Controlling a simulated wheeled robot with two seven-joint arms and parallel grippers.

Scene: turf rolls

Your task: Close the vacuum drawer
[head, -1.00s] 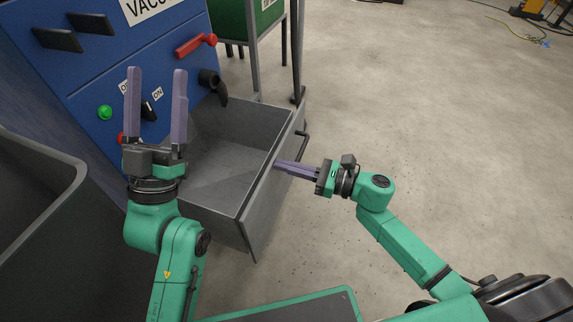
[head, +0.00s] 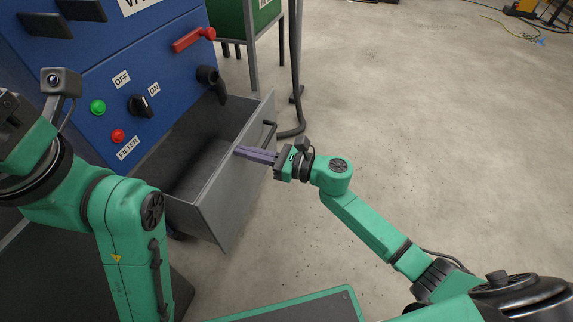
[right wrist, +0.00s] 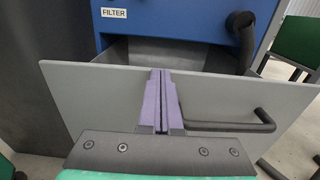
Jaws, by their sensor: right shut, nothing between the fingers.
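The vacuum drawer (head: 222,188) is a grey open-topped box standing partly out of the blue vacuum cabinet (head: 160,70). Its front panel also shows in the right wrist view (right wrist: 100,95), with a black bar handle (right wrist: 232,127) right of my fingers; the handle shows in the head view too (head: 270,134). My right gripper (head: 238,152) is shut and empty. Its purple fingertips are at the outer face of the panel, near its upper edge and beside the handle, seemingly touching it. My left arm is at the left; its gripper fingers are outside the picture.
The cabinet carries a red lever (head: 192,39), a black knob (head: 140,105), green and red buttons, and a black hose fitting (head: 211,82) above the drawer. A black hose (head: 295,100) and green machine stand behind. The floor at right is open.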

